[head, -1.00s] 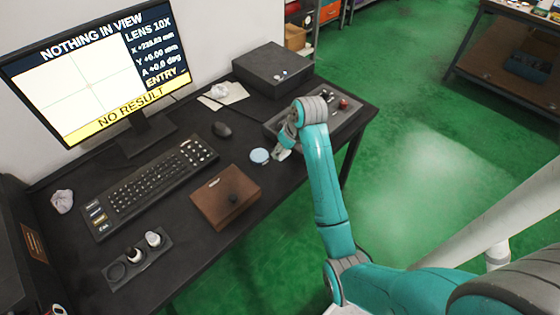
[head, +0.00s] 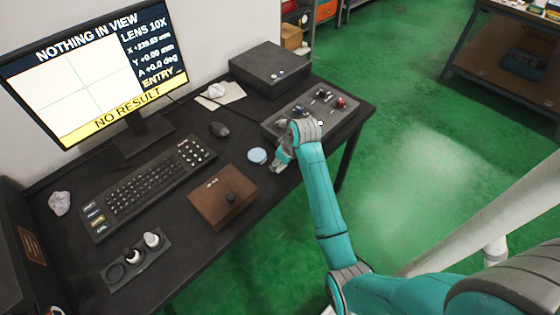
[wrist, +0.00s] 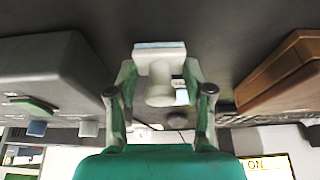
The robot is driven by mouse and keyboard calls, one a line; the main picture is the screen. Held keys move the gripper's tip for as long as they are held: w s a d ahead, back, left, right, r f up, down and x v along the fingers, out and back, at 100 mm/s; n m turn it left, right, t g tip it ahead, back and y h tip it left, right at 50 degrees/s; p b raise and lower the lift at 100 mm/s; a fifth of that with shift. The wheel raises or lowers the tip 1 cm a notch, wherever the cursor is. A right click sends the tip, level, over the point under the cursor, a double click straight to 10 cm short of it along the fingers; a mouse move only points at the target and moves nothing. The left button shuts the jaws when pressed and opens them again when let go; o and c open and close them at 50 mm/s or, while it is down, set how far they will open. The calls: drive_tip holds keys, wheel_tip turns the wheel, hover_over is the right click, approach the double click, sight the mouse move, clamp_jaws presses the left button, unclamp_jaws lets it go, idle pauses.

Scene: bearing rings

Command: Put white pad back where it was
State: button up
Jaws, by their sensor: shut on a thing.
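My gripper (wrist: 160,90) is shut on the white pad (wrist: 160,70), a white stemmed piece with a flat block at its far end and a pale blue band along the block's edge. I cannot tell whether the pad touches the desk.
A control panel with knobs (head: 300,112) and a dark box (head: 270,68) stand behind my gripper. A brown box with a black knob (head: 212,205) is in front and left.

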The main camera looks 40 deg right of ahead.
drive_tip(key=o, duration=1.2)
drive_tip(key=v, duration=1.2)
drive_tip(key=s+a+f+m+t+h, duration=0.1)
drive_tip(key=s+a+f+t, duration=0.3)
drive_tip(key=s+a+f, duration=1.05)
drive_tip(key=s+a+r+t, duration=0.2)
drive_tip(key=s+a+r, duration=0.1)
drive_tip(key=s+r, duration=0.2)
drive_tip(key=s+a+r+t, duration=0.2)
drive_tip(key=s+a+r, duration=0.1)
drive_tip(key=s+r, duration=0.3)
drive_tip(key=s+a+r+t, duration=0.2)
drive_tip(key=s+r, duration=0.3)
drive_tip(key=s, duration=0.4)
drive_tip(key=shift+s+a+r+n+y, duration=0.2)
drive_tip(key=shift+s+a+n+y, duration=0.15)
drive_tip(key=shift+a, duration=0.35)
